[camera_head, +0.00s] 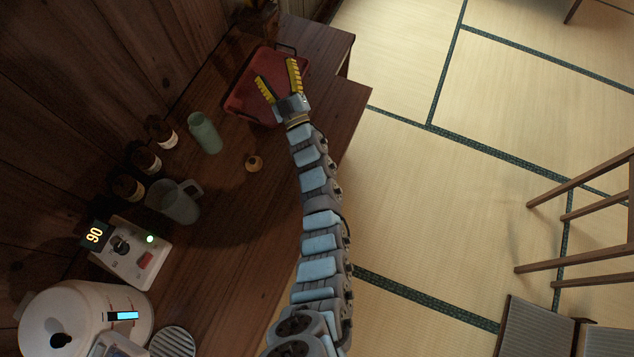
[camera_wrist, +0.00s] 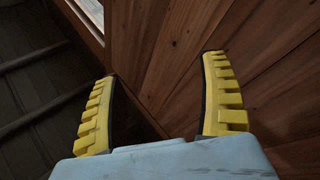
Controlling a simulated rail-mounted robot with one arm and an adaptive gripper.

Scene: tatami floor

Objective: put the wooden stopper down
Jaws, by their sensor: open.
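The wooden stopper (camera_head: 254,163) is a small, round, light-brown piece. It rests on the dark wooden counter (camera_head: 225,225) in the head view, a little right of and below a green bottle. My gripper (camera_head: 277,72) is open, its yellow-padded fingers spread wide over the red tray in the head view, well apart from the stopper. In the wrist view my gripper (camera_wrist: 160,68) has nothing between its fingers. The stopper does not show in the wrist view.
The red tray (camera_head: 242,103) lies at the counter's far end. The green bottle (camera_head: 205,133), a grey jug (camera_head: 174,204), several dark jars, a device with a lit display (camera_head: 132,254) and a white cooker (camera_head: 84,318) line the wall side. Tatami floor lies right of the counter.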

